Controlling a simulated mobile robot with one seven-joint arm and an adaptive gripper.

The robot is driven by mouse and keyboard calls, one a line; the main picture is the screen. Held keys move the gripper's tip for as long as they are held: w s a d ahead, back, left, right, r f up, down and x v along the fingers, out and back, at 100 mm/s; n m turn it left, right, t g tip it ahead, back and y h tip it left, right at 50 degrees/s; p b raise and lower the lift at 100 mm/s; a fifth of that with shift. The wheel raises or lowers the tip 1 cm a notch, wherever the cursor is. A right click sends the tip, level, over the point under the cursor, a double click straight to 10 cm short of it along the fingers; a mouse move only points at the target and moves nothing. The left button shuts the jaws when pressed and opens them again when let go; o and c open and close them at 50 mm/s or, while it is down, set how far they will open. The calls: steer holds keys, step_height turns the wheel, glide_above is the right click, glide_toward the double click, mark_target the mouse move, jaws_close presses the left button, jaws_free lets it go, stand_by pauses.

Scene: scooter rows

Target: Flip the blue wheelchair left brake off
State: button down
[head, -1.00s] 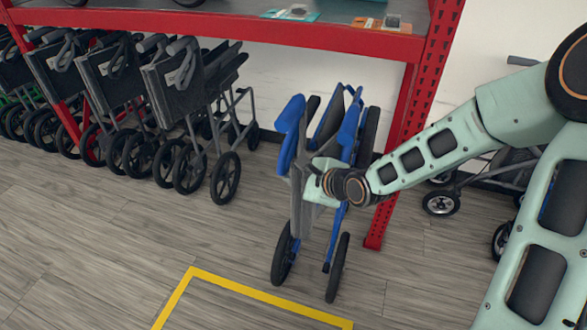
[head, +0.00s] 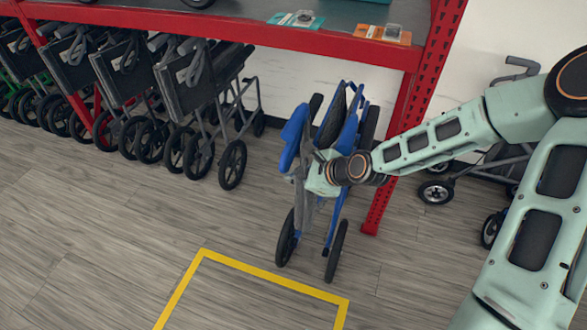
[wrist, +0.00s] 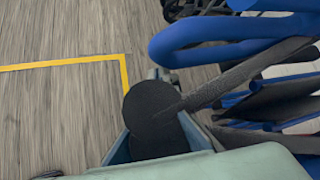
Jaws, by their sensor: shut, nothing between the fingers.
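The blue wheelchair (head: 296,122) stands narrow and partly folded in front of the red rack in the head view. Its blue frame tube (wrist: 215,35) crosses the upper right of the wrist view. My gripper (head: 316,176) is at the chair's near side, below the blue armrests, and covers part of the frame. In the wrist view its dark rounded fingertips (wrist: 152,112) are together and empty. A dark grey bar (wrist: 235,78) runs from beside the fingertips up to the right. I cannot tell whether it is the left brake, or whether it touches the fingers.
A red shelf rack (head: 390,150) stands behind the chair, its post close on the right. Folded dark wheelchairs (head: 190,90) line up at left. A grey wheeled frame (head: 437,192) stands at right behind my arm. The floor inside the yellow tape (head: 275,279) is clear.

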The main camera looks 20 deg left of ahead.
steer(key=shift+s+a+r+g+p, duration=0.1)
steer(key=shift+s+r+g+p, duration=0.05)
steer(key=shift+r+p, duration=0.3)
steer(key=shift+s+r+g+p, duration=0.15)
steer(key=shift+r+p, duration=0.15)
steer(key=shift+p, duration=0.15)
